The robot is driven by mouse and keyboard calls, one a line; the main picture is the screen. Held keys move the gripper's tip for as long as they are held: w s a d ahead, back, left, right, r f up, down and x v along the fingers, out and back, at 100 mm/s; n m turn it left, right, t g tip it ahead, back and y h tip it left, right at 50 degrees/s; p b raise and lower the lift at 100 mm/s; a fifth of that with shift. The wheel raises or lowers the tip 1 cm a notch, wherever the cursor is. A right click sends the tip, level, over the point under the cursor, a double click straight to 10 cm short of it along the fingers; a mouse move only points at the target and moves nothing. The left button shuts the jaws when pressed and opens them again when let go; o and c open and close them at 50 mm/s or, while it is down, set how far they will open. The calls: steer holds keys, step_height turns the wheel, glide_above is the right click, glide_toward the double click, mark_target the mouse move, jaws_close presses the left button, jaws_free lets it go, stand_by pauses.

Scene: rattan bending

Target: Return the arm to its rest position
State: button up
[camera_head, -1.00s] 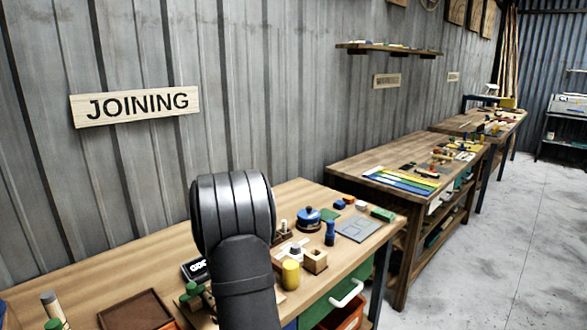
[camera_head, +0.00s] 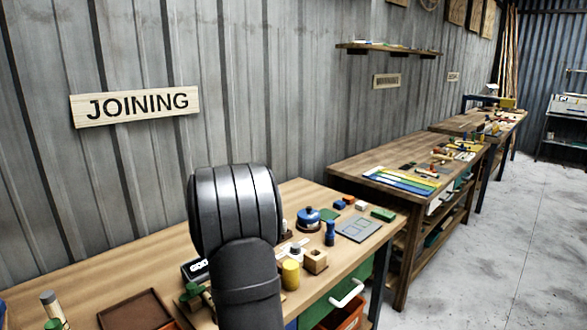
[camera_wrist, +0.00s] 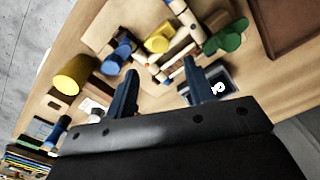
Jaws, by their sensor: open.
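My arm shows in the head view as a dark rounded link in front of the joining bench (camera_head: 85,262); the gripper itself is hidden there. In the wrist view my gripper (camera_wrist: 160,85) is open, its two dark blue fingers apart over the bench with nothing held between them. Beyond the fingertips lie a pale rod assembly (camera_wrist: 181,48), a yellow cylinder (camera_wrist: 159,38) and a green knobbed piece (camera_wrist: 228,38). A dark box with a white display (camera_wrist: 218,86) sits just beyond the right finger.
A larger yellow cylinder (camera_wrist: 74,74) stands at the left of the wrist view. A brown tray (camera_head: 134,310) lies on the bench at lower left. A blue round container (camera_head: 308,218) and grey plate (camera_head: 357,229) are at the right end. A second bench (camera_head: 350,160) stands beyond.

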step_height(320, 180, up, 9)
step_height(320, 180, down, 18)
steer(key=shift+r, duration=0.1)
steer(key=s+d, duration=0.1)
steer(key=s+d+r, duration=0.1)
steer(key=s+d, duration=0.2)
steer(key=shift+s+d+r, duration=0.1)
steer(key=shift+r, duration=0.15)
step_height(320, 180, up, 17)
steer(key=s+d+f+m+g+y, duration=0.2)
steer(key=s+d+f+m+y, duration=0.2)
steer(key=s+d+f+m, duration=0.4)
steer(key=s+d, duration=0.3)
steer(key=shift+s+d+f+y, duration=0.25)
steer(key=shift+d+f+y, duration=0.05)
steer(key=shift+d+f, duration=0.1)
